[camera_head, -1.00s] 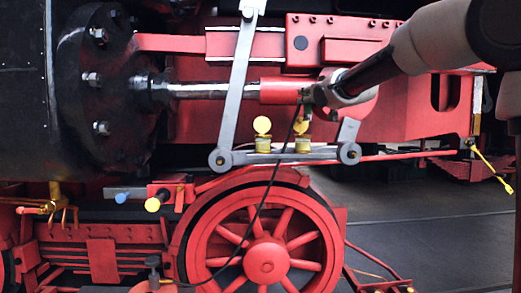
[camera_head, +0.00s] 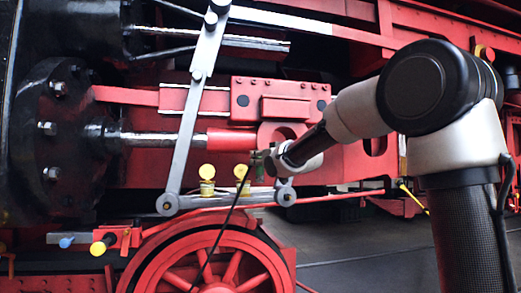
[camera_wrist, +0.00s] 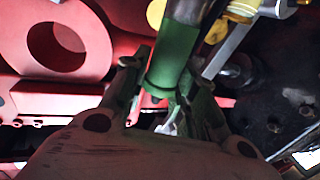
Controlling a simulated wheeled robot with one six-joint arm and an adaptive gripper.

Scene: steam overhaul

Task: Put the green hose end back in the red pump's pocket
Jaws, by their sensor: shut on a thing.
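My gripper (camera_head: 262,158) is at the end of my arm, in front of the red crosshead and its ring. In the wrist view my gripper (camera_wrist: 165,78) is shut on the green hose end (camera_wrist: 176,48), a green cylinder held between its fingers. In the head view the green hose end (camera_head: 257,171) is small and partly hidden by the gripper. A thin black hose (camera_head: 224,225) hangs from it past the red wheel. A small red block (camera_head: 124,237) with a yellow knob sits low left; I cannot tell whether it is the red pump. No pocket is clearly visible.
A grey link rod (camera_head: 190,125) and a lower grey bar with yellow cups (camera_head: 207,172) are close to my gripper. The red wheel (camera_head: 205,262) is below. The dark floor (camera_head: 370,260) at lower right looks open.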

